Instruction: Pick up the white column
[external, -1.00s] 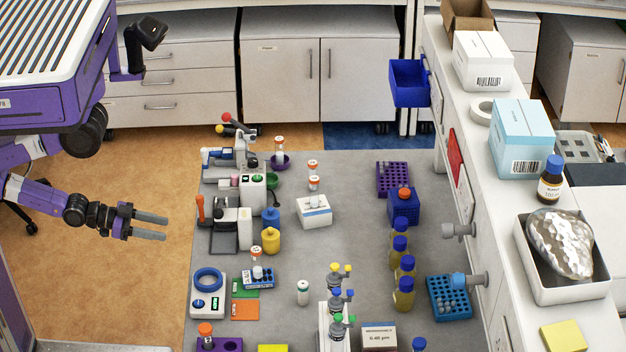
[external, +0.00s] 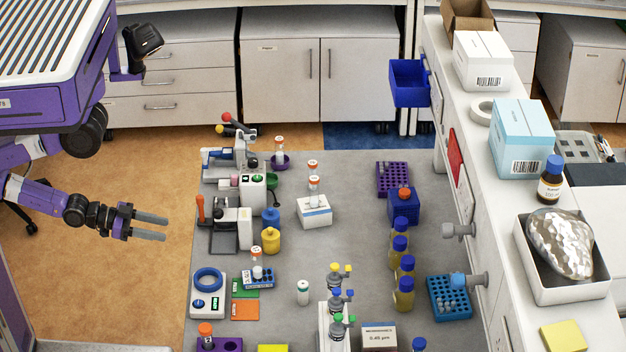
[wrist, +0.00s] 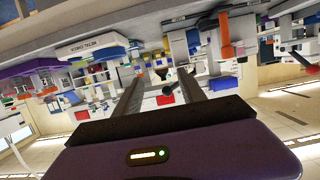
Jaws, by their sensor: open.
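My gripper (external: 166,227) is open and empty, its two dark grey fingers pointing right, off the left edge of the grey bench top (external: 345,200). Both fingers also show in the wrist view, spread apart, with nothing between them. A small white cylinder with a dark band near its top (external: 303,292) stands upright on the bench, right of the blue tube rack (external: 258,278). It looks like the white column, but I cannot be sure. My gripper is well to its left and apart from it. I cannot pick it out in the wrist view.
Grey stopcocks with coloured handles (external: 336,298) stand close right of the white cylinder. Amber bottles with blue caps (external: 403,294) are farther right. The bench middle is fairly clear.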

